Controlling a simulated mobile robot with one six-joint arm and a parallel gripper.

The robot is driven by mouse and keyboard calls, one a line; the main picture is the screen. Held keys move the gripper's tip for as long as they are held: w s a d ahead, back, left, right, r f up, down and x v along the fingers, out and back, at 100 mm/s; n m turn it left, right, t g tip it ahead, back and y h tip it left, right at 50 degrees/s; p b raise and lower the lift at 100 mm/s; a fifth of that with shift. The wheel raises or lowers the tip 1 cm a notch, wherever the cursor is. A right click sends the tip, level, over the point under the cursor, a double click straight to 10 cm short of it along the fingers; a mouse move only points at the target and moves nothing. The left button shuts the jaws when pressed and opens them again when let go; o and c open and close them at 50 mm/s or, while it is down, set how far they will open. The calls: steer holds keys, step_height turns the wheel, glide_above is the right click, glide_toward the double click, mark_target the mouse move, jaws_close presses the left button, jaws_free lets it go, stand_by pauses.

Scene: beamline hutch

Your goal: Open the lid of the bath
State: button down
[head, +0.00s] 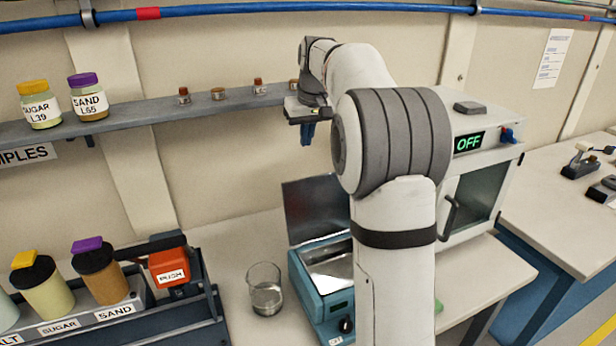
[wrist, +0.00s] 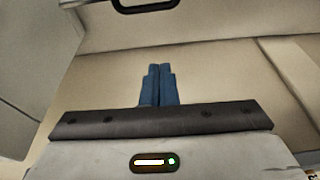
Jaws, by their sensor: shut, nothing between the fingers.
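The bath (head: 323,272) is a teal box on the bench, partly hidden behind my arm. Its lid (head: 315,208) is a grey metal plate standing upright at the back of the bath, and the metal basin shows open below it. My gripper (head: 307,133) is raised above and behind the lid, near the shelf, apart from the lid. Its blue fingers (wrist: 158,84) are together with nothing between them in the wrist view. The bath does not show in the wrist view.
A glass beaker (head: 265,289) stands left of the bath. A rack (head: 187,291) with labelled jars and a red PUSH block (head: 168,267) is further left. An oven-like box (head: 478,170) reading OFF stands at right. A shelf (head: 150,112) holds jars and small bottles.

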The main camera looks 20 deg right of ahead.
step_height(320, 180, down, 9)
steer(key=s+p, duration=0.1)
steer(key=shift+f, duration=0.2)
stand_by(0.5)
steer(key=shift+s, duration=0.1)
steer(key=shift+d, duration=0.1)
